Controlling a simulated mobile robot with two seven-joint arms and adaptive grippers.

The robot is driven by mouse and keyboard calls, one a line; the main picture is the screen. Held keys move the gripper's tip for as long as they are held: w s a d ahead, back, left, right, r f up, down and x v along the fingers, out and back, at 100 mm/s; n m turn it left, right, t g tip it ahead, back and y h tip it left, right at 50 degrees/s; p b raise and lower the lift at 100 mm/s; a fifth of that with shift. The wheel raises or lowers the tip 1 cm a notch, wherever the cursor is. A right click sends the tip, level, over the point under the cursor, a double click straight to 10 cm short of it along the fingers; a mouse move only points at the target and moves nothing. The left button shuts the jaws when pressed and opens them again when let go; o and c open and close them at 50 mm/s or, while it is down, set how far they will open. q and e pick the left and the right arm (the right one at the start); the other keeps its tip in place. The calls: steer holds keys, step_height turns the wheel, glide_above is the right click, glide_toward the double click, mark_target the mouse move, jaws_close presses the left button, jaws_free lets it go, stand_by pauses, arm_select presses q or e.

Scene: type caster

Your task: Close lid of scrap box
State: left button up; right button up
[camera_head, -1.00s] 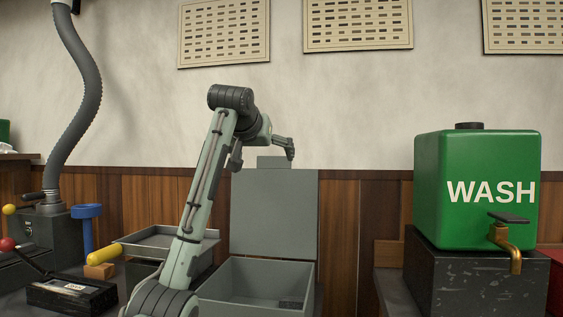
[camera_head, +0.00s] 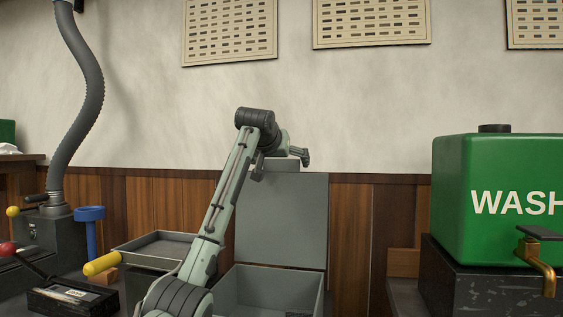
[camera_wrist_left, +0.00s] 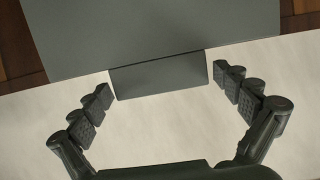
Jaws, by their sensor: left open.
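The grey scrap box (camera_head: 267,283) stands open behind my left arm, with part of its front and left side hidden. Its lid (camera_head: 283,222) stands upright at the back against the wood panelling, and a small tab (camera_head: 281,166) sticks up from its top edge. My left gripper (camera_head: 305,157) is at the lid's top edge, beside the tab. In the left wrist view the open fingers of my left gripper (camera_wrist_left: 161,82) lie on either side of the tab (camera_wrist_left: 160,76), with a gap on each side. The lid (camera_wrist_left: 150,30) fills the top there. My right gripper is not in view.
A green WASH tank (camera_head: 500,195) with a brass tap (camera_head: 540,268) stands on a dark block at right. At left are a shallow grey tray (camera_head: 160,247), a blue post (camera_head: 90,225), a yellow-handled tool (camera_head: 101,264) and a black box (camera_head: 72,297).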

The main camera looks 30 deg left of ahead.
arm_select(q)
steer(key=c, duration=1.6)
steer(key=shift+o, duration=0.2)
steer(key=shift+f, duration=0.1)
